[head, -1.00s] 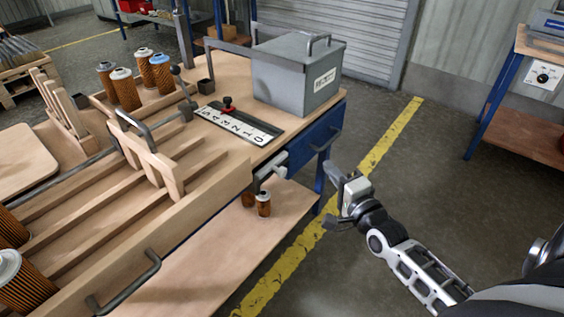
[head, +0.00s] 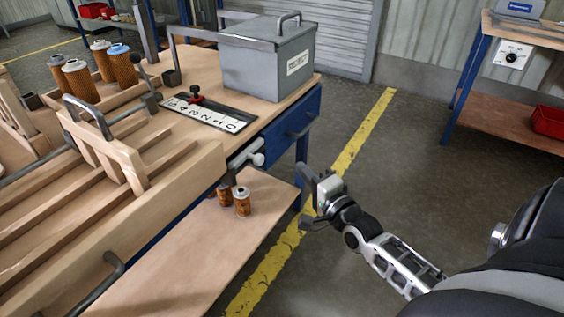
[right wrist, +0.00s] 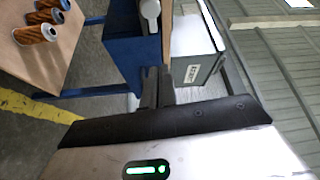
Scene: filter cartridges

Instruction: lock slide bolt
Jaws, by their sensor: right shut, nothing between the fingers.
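A pale grey fitting with a rounded end, which looks like the slide bolt (head: 247,158), is on the bench's front edge, left of the blue drawer. A pale rounded part, probably the same fitting, shows at the top of the right wrist view (right wrist: 150,10). I cannot tell whether the bolt is locked. My right gripper (head: 304,176) is shut and empty, in front of the bench, to the right of and a little below the bolt, apart from it. Its closed fingers show in the right wrist view (right wrist: 158,75). My left gripper is not in view.
A grey reject box (head: 265,65) and a numbered plate with a red knob (head: 196,95) are on the bench. The floor right of the bench is clear.

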